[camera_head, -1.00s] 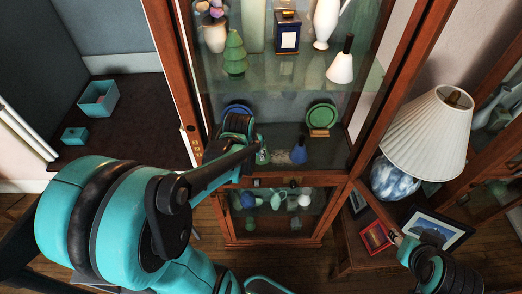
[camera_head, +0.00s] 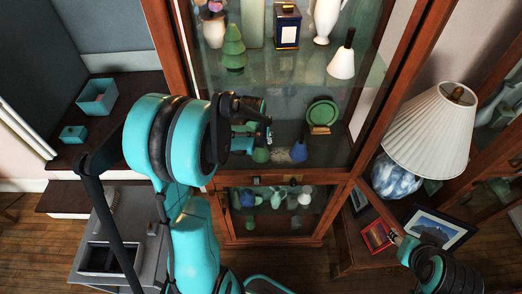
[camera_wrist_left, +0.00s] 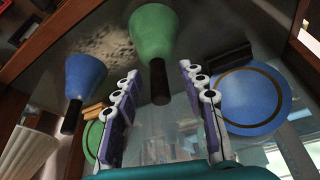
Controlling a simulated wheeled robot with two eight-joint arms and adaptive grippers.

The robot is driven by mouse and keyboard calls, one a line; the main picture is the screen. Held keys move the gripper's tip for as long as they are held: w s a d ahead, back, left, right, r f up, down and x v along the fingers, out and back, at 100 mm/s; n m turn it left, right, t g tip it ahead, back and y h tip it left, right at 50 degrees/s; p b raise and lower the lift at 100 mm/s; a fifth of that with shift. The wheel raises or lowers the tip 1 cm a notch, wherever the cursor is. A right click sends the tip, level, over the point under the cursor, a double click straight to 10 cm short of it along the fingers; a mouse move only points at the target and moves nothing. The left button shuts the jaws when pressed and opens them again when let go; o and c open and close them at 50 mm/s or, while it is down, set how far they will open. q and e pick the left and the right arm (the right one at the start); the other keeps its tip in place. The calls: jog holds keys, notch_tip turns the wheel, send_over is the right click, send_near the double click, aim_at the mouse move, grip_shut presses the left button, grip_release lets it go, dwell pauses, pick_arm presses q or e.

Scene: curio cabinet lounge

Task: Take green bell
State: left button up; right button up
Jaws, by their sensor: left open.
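The green bell (camera_wrist_left: 152,32) stands on the cabinet's middle shelf. In the left wrist view its dark handle points down the picture between the two fingers of my open left gripper (camera_wrist_left: 158,72). I see no clear contact between fingers and handle. In the head view my left gripper (camera_head: 265,136) reaches into the cabinet just above the green bell (camera_head: 261,155), partly hiding it. The blue bell (camera_head: 299,152) stands right of it; it also shows in the left wrist view (camera_wrist_left: 84,76). My right gripper (camera_head: 398,239) is at lower right, too small to read.
A green plate (camera_head: 322,112) stands behind on the same shelf. A blue plate (camera_wrist_left: 245,100) is near the fingers in the wrist view. The upper shelf holds a white bell (camera_head: 342,63). A lamp (camera_head: 428,130) stands right of the cabinet's wooden frame.

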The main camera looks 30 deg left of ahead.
pick_arm(q)
grip_shut()
jog(key=shift+r, duration=0.1)
jog(key=shift+r, duration=0.45)
jog(key=shift+s+d+r, duration=0.1)
jog(key=shift+s+r, duration=0.1)
jog(key=shift+r, duration=0.15)
jog(key=s+d+p, duration=0.1)
jog(key=s+d, duration=0.3)
jog(key=s, duration=1.3)
jog(key=shift+d+p, duration=0.2)
jog(key=shift+p, duration=0.15)
jog(key=shift+f, duration=0.2)
